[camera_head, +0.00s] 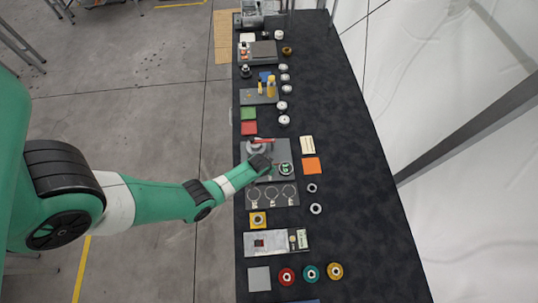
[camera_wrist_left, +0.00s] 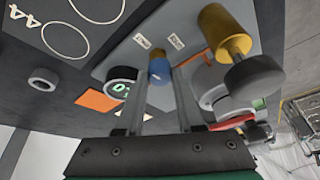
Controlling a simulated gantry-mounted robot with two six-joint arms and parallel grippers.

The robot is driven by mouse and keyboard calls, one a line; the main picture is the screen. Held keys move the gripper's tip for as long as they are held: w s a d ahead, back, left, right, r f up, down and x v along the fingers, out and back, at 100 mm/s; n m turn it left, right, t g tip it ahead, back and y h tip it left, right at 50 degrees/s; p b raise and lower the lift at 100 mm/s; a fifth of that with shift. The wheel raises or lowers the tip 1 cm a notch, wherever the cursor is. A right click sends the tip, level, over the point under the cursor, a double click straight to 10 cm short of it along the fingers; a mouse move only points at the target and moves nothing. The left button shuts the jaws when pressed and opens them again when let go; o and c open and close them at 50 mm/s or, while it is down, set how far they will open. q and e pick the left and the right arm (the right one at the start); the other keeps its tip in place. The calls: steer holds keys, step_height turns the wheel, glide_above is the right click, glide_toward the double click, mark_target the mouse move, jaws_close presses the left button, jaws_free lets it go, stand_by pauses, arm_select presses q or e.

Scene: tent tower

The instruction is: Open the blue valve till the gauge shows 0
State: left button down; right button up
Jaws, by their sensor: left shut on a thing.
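The blue valve (camera_wrist_left: 158,70) is a small blue knob on a grey panel (camera_wrist_left: 115,62), between the fingertips of my left gripper (camera_wrist_left: 161,78) in the left wrist view. The gripper is shut on it. The gauge (camera_wrist_left: 121,86) is a dark round dial with green digits beside the valve, partly hidden by a finger; I cannot read its full value. In the head view my left gripper (camera_head: 268,166) is over the panel (camera_head: 252,176) and hides the valve. The gauge (camera_head: 285,168) shows just to its right, its digits too small to read. My right gripper is not in view.
A yellow cylinder (camera_wrist_left: 222,27) with a dark grey knob stands close to the right finger in the left wrist view. An orange square (camera_head: 311,166) lies right of the panel. A plate with several rings (camera_head: 271,186) lies nearer. The table's right side is clear.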

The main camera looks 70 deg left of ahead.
arm_select(q)
steer(key=shift+m, duration=0.3)
steer(key=m+h, duration=0.1)
steer(key=m, duration=0.2)
steer(key=shift+s+a+t, duration=0.1)
steer(key=shift+t, duration=0.3)
steer(key=m+h, duration=0.1)
steer(key=m, duration=0.1)
steer(key=m+h+b, duration=0.1)
steer(key=m, duration=0.1)
steer(key=shift+a+f+t, duration=0.1)
steer(key=shift+t, duration=0.2)
steer(key=shift+m+h, duration=0.4)
steer(key=shift+m, duration=0.7)
steer(key=m+h+p, duration=0.1)
steer(key=m, duration=0.1)
steer(key=shift+a+m, duration=0.1)
steer(key=shift+m, duration=0.3)
steer(key=shift+a+m+h, duration=0.1)
steer(key=shift+m+h, duration=0.3)
steer(key=shift+m, duration=0.8)
steer(key=shift+m+g+h+b, duration=0.4)
steer(key=shift+m+g+b, duration=0.2)
steer(key=shift+m, duration=0.7)
